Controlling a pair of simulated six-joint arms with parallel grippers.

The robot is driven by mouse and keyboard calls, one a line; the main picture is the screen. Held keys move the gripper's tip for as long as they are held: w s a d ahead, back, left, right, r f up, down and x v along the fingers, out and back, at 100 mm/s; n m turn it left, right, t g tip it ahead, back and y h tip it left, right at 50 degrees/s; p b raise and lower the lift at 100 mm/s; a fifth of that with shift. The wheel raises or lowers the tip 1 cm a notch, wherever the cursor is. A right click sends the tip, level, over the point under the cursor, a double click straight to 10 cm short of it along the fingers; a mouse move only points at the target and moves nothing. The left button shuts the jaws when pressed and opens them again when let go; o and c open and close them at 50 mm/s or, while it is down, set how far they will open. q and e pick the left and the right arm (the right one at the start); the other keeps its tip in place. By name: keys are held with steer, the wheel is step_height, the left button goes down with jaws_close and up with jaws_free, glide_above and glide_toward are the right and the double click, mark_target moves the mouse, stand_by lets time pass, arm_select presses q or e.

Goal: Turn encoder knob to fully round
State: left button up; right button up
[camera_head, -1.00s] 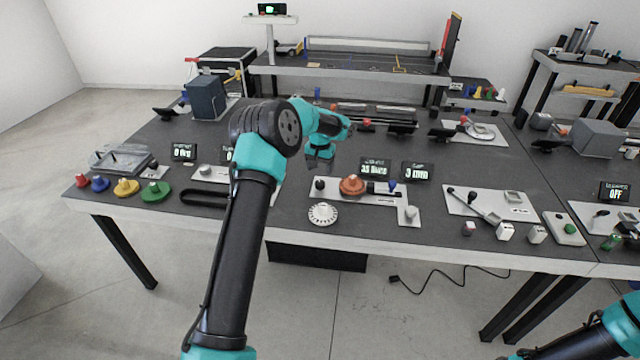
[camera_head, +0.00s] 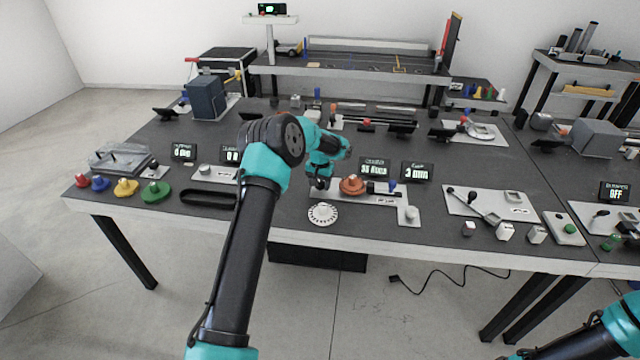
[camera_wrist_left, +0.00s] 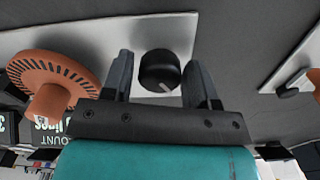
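A black round knob (camera_wrist_left: 158,72) with a white pointer line sits on a pale plate (camera_wrist_left: 100,28) in the left wrist view. The line points toward the lower right of that picture. An orange slotted disc (camera_wrist_left: 52,80) is beside it; the disc also shows in the head view (camera_head: 352,185). My left gripper (camera_wrist_left: 160,64) is open, one finger on each side of the black knob, with gaps visible between knob and fingers. In the head view, my left gripper (camera_head: 319,183) comes down over the knob and mostly hides it. My right gripper is out of view.
Two small displays (camera_head: 374,168) (camera_head: 416,171) stand behind the plate. A white toothed dial (camera_head: 323,214) lies in front. A black oval loop (camera_head: 208,197) is to the left. A lever plate (camera_head: 490,205) is to the right.

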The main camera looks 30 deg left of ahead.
arm_select(q)
steer(key=c, duration=0.6)
steer(key=shift+c, duration=0.2)
steer(key=shift+m, duration=0.4)
steer(key=shift+m, duration=2.8)
steer(key=o, duration=0.9)
steer(key=shift+o, duration=0.2)
